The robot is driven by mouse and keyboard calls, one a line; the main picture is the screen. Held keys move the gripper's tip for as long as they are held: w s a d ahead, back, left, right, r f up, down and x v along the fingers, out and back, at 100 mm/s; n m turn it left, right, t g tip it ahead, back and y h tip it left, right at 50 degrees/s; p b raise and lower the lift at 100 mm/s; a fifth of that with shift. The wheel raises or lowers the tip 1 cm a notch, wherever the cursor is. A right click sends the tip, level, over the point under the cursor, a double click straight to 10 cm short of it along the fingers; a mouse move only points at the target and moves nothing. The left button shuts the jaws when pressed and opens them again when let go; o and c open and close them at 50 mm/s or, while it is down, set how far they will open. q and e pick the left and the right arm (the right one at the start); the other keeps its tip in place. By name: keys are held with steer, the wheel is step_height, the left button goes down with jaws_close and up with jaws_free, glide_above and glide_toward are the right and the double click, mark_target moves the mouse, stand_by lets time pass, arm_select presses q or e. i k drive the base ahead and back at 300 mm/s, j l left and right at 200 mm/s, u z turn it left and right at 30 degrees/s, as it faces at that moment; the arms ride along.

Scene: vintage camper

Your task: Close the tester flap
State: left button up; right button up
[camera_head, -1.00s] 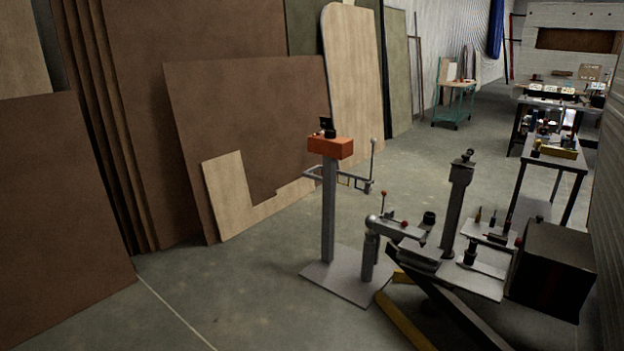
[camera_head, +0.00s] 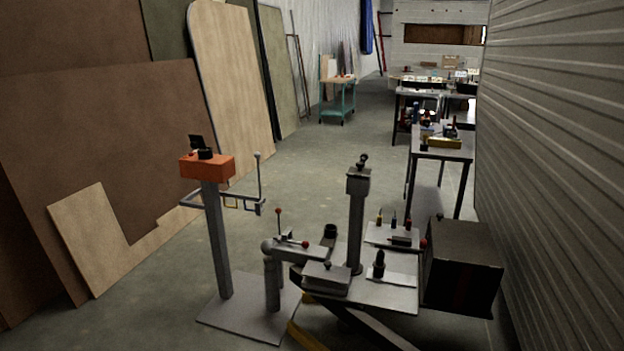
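An orange box (camera_head: 207,167) sits on top of a grey post (camera_head: 217,240) at the left of the middle. It may be the tester, but I cannot tell for certain. A small dark plate (camera_head: 196,141) stands up at its top, beside a round black part (camera_head: 205,154). The plate may be the flap; it is too small to tell how it is hinged. Neither of my grippers is in view.
A grey machine table (camera_head: 390,292) with a column, small tools and a dark box (camera_head: 462,266) stands close at the right of the post. Leaning boards (camera_head: 110,150) line the left. A corrugated wall (camera_head: 550,150) bounds the right. Open floor (camera_head: 310,170) lies behind the post.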

mark_target(197, 142)
steer(key=i+l+z, duration=0.1)
steer(key=i+z, duration=0.2)
steer(key=i, duration=0.15)
steer(key=i+z, duration=0.35)
steer(key=u, duration=0.4)
steer(key=i+u, duration=0.15)
steer(key=u, duration=0.6)
steer(key=l+u, duration=0.1)
steer(key=u, duration=7.7)
steer(key=k+j, duration=0.05)
